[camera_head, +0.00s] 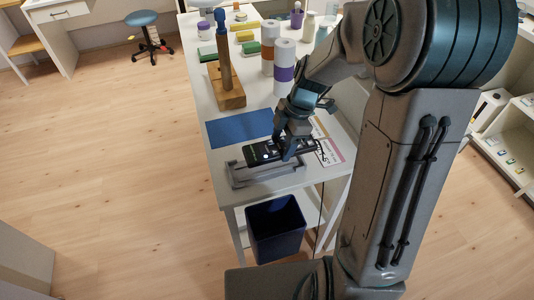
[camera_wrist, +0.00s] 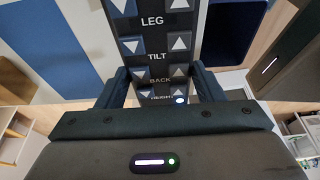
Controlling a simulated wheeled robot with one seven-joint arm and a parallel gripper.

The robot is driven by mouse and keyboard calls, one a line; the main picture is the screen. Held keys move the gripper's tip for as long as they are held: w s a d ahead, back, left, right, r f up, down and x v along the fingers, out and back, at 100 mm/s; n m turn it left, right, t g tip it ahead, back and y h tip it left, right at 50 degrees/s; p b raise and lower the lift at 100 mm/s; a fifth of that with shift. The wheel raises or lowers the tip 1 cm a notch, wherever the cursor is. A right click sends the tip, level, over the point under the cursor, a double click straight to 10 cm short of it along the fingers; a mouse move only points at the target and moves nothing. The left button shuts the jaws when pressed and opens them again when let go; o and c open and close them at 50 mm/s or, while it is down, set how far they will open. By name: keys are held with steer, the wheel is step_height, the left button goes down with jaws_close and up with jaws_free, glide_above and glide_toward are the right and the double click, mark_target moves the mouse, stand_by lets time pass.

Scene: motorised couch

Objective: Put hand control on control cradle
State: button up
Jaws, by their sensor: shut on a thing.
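The hand control (camera_head: 263,152) is a dark handset, and its buttons labelled LEG, TILT, BACK and HEIGHT show in the wrist view (camera_wrist: 155,48). My gripper (camera_head: 289,150) is shut on it, with one finger on each side in the wrist view (camera_wrist: 160,88). The control cradle (camera_head: 240,178) is a grey frame near the table's front left corner. The hand control is over the back part of the cradle in the head view. I cannot tell whether they touch. My gripper and the handset hide part of the cradle's right side.
A blue mat (camera_head: 238,128) lies behind the cradle, and a printed card (camera_head: 328,150) lies to the right. A wooden stand (camera_head: 228,92) and several bottles are farther back. A dark bin (camera_head: 275,230) stands below the front edge. A thin cable (camera_head: 320,212) hangs beside it.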

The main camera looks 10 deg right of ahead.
mark_target(269, 143)
steer(key=a+f, duration=0.1)
steer(key=a, duration=0.1)
steer(key=a+f, duration=0.1)
steer(key=a, duration=0.1)
steer(key=shift+w+f+p, duration=0.3)
step_height(269, 143, down, 4)
steer(key=shift+r+p, duration=0.15)
steer(key=shift+p, duration=0.2)
steer(key=shift+f+b, duration=0.45)
steer(key=shift+b, duration=0.15)
steer(key=o, duration=1.1)
steer(key=shift+r, duration=0.15)
